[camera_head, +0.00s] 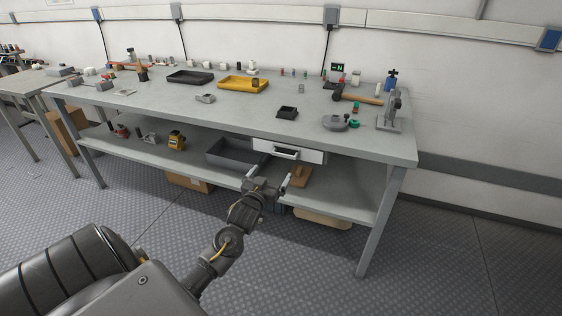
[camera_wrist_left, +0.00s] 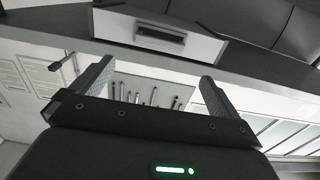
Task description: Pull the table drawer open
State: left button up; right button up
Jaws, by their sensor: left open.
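The white table drawer (camera_head: 310,154) sits under the front edge of the grey workbench (camera_head: 230,118). It looks shut, with a dark handle (camera_head: 286,153) on its front. In the left wrist view the drawer front (camera_wrist_left: 205,42) and its handle (camera_wrist_left: 160,36) show at the top, beyond the fingertips. My left gripper (camera_head: 268,177) is open and empty, in front of and below the drawer, apart from the handle. In the left wrist view its two fingers (camera_wrist_left: 155,75) are spread wide with nothing between them. My right gripper is not in view.
A grey open bin (camera_head: 232,160) stands on the lower shelf left of the drawer. A yellow tray (camera_head: 242,85), a dark tray (camera_head: 190,77), a hammer (camera_head: 362,99) and small parts lie on the tabletop. The floor in front of the bench is clear.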

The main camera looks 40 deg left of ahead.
aim_at(283, 155)
pick_arm(q)
jog(key=b+x, duration=0.1)
jog(key=x, duration=0.8)
jog(key=shift+w+a, duration=0.1)
jog(key=shift+w, duration=0.05)
jog(key=shift+w+a, duration=0.15)
jog(key=shift+w, duration=0.35)
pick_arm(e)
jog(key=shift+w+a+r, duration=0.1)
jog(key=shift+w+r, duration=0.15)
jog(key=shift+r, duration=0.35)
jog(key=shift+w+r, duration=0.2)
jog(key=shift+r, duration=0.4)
